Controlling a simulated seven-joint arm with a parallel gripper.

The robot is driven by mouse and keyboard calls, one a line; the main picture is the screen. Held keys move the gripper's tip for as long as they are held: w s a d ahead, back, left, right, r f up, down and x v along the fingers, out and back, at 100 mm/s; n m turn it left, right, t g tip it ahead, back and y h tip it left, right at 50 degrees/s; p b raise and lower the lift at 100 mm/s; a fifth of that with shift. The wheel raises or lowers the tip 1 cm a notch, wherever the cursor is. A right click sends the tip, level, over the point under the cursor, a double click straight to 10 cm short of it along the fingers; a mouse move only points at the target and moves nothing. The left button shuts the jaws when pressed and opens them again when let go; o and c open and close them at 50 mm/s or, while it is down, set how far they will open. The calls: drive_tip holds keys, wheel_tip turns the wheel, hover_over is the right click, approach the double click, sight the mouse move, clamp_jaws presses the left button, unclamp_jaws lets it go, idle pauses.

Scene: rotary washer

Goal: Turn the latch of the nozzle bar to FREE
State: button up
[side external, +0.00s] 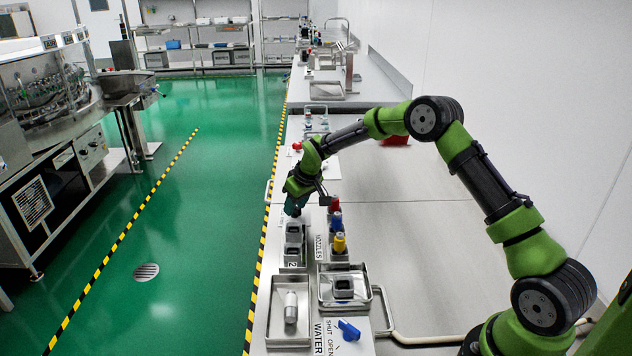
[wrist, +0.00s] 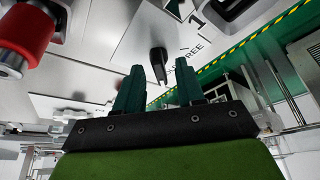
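The latch (wrist: 157,60) is a small black knob with a narrow pointed end, on a pale panel in the wrist view. Lettering ending in FREE (wrist: 195,52) is printed beside its narrow end. My gripper (wrist: 159,68) has its two dark teal fingers apart, with the latch showing in the gap between the fingertips. I cannot tell whether either finger touches it. In the side external view my gripper (side external: 295,204) points down at the bench beside the nozzles, and it hides most of the latch there.
Red, blue and yellow nozzles (side external: 338,243) stand close to the right of my gripper. A red one (wrist: 24,38) looms at upper left in the wrist view. Metal trays (side external: 276,338) and a blue valve handle (side external: 349,330) lie nearer the camera. Green floor is open on the left.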

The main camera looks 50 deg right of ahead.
clamp_jaws()
